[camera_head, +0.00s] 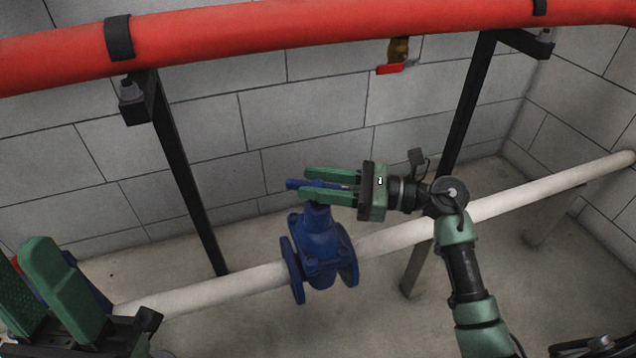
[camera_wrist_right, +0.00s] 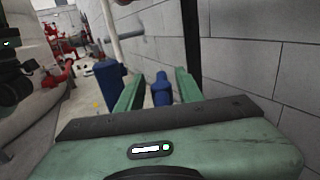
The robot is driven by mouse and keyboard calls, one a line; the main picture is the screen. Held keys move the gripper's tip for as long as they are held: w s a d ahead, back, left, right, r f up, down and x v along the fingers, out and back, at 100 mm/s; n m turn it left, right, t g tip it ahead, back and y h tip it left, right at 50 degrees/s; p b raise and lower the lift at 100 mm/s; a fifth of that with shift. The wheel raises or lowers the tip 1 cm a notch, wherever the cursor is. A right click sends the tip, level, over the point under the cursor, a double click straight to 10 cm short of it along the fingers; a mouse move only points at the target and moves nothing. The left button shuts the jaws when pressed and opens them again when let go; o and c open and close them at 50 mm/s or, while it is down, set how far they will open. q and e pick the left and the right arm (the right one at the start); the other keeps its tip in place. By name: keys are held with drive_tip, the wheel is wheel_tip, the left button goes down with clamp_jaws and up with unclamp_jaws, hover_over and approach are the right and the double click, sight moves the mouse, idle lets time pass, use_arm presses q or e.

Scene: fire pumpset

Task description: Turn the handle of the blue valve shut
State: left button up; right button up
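The blue valve (camera_head: 322,250) sits in the white pipe, with its bar-like blue handle (camera_head: 296,184) on top. My right gripper (camera_head: 306,181) is level with the handle, coming from the right. Its two green fingers are apart, one on each side of the handle. In the right wrist view the handle (camera_wrist_right: 161,92) lies between the fingers, with a gap on each side. A larger blue part (camera_wrist_right: 109,84), seemingly the valve body, is left of the fingers there. My left gripper (camera_head: 35,255) is at the lower left, its fingers apart and empty, away from the valve.
A thick red pipe (camera_head: 250,30) crosses above, held by black posts (camera_head: 180,170). A small brass valve with a red lever (camera_head: 392,68) hangs under it. The white pipe (camera_head: 400,236) runs low before a grey block wall (camera_head: 310,100). A blue and red object is partly hidden behind my left gripper.

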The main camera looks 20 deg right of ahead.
clamp_jaws()
drive_tip(key=shift+t, duration=0.3)
